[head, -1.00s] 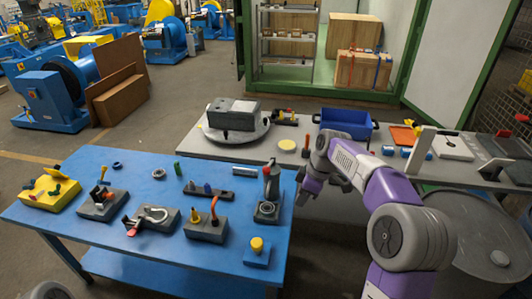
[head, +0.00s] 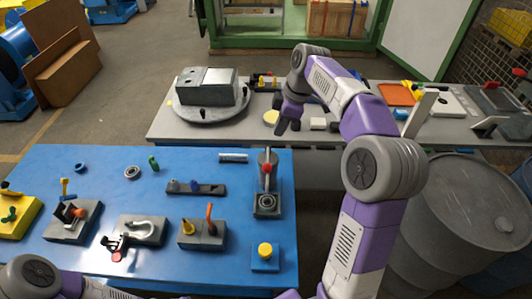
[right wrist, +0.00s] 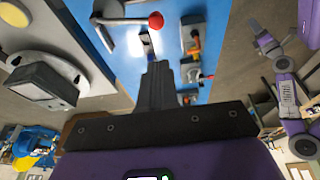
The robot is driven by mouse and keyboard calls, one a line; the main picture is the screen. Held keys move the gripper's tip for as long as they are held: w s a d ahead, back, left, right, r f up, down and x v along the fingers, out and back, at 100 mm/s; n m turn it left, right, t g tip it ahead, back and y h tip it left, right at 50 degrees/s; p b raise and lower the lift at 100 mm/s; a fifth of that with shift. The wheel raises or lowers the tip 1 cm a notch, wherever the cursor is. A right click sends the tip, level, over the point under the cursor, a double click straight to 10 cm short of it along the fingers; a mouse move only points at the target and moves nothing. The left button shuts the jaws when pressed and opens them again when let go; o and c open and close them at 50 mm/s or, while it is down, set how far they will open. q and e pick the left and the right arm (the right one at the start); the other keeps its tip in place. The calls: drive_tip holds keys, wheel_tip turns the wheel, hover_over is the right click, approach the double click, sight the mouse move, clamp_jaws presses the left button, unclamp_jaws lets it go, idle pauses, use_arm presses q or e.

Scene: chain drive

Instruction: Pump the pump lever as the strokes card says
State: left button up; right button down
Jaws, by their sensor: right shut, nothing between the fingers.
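The pump lever (head: 266,182), a grey upright handle with a red ball, stands on a dark base at the blue table's right edge. In the right wrist view the red ball (right wrist: 155,20) shows at the top, apart from my fingers. My right gripper (head: 287,126) is shut and empty, behind the lever and near the grey table's front edge; its dark fingers also show in the right wrist view (right wrist: 156,75). My left gripper (right wrist: 264,42) seems to show small at the right of that view; its jaws are unclear. I cannot make out a strokes card.
The blue table (head: 110,170) holds several dark blocks with levers, a yellow block (head: 18,216) and a yellow button on a blue base (head: 265,257). Behind, the grey table (head: 160,125) carries a grey box on a turntable (head: 207,87). A drum (head: 470,205) stands at right.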

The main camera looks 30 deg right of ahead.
approach(265, 165)
drive_tip(key=x, duration=0.5)
drive_tip(key=shift+w+a+f, duration=0.1)
use_arm(q)
drive_tip(key=shift+w, duration=0.25)
use_arm(e)
drive_tip(key=shift+f, duration=0.6)
